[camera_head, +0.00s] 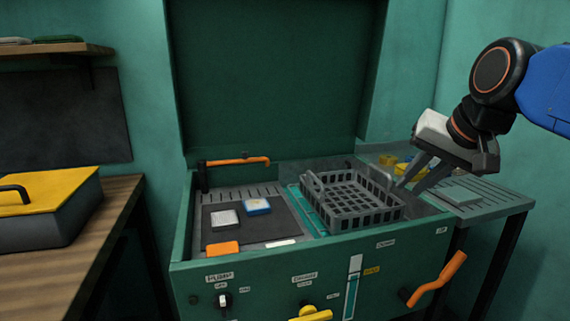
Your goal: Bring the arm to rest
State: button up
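My arm reaches in from the right side of the head view. My gripper (411,185) points down and to the left, just right of the grey basket (352,214). Its two fingers appear spread apart, with nothing visible between them. The fingertips overlap the basket's right side in the picture, and I cannot tell whether they touch it. The basket sits upright in the right part of the open green machine (300,262), and no load shows in it.
A raised green lid (275,75) stands behind the machine. An orange handle (437,280) sticks out at its front right. A grey slatted side table (482,209) stands at right. A yellow-lidded box (50,190) sits on the wooden bench (75,265) at left.

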jog(key=s+d+f+n, duration=0.1)
jog(key=s+f, duration=0.3)
jog(key=f, duration=0.4)
jog(key=s+d+f+n+g+h, duration=0.1)
jog(key=s+f+n, duration=0.1)
jog(key=s+f, duration=0.3)
jog(key=s+d+f+n+g, duration=0.1)
jog(key=s+f, duration=0.4)
jog(key=f, duration=0.7)
jog(key=shift+d+f+n+h, duration=0.2)
jog(key=shift+f+n+h, duration=0.1)
jog(key=shift+h, duration=0.1)
jog(key=shift+s+r, duration=0.1)
dwell(3.0)
